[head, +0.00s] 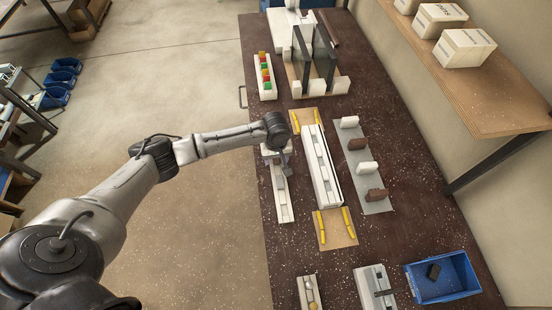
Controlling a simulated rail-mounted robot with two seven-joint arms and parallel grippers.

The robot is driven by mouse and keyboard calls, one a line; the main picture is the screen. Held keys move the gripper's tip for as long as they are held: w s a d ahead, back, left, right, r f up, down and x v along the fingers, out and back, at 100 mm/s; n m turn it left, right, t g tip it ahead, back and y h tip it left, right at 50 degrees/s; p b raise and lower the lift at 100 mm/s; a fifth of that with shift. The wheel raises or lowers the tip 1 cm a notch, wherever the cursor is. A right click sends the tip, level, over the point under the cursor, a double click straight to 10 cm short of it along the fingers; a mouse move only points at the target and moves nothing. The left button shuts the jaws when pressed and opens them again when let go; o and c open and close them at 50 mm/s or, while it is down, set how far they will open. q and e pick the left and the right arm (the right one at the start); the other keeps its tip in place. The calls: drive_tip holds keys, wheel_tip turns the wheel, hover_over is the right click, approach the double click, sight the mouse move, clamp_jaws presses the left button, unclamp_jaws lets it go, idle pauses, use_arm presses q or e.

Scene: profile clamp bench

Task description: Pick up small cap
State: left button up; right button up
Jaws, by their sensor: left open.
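My left gripper (287,171) hangs at the end of the left arm, open, over the upper part of a narrow white tray (285,213) near the bench's left edge. Small pale and grey pieces lie in this tray, but they are too small to tell which is a small cap. The gripper and wrist hide the tray's far end. Another narrow tray (309,300) at the bottom edge holds small pieces, one of them tan. My right gripper is not in view.
A long white profile (322,165) lies between wooden pads with yellow strips (334,229). A grey mat (375,207) with white and brown blocks is to its right. Dark upright plates (324,52) stand at the back. A blue bin (462,292) is front right.

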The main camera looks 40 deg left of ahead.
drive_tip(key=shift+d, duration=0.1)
use_arm(q)
drive_tip(key=c, duration=1)
drive_tip(key=shift+r, duration=0.1)
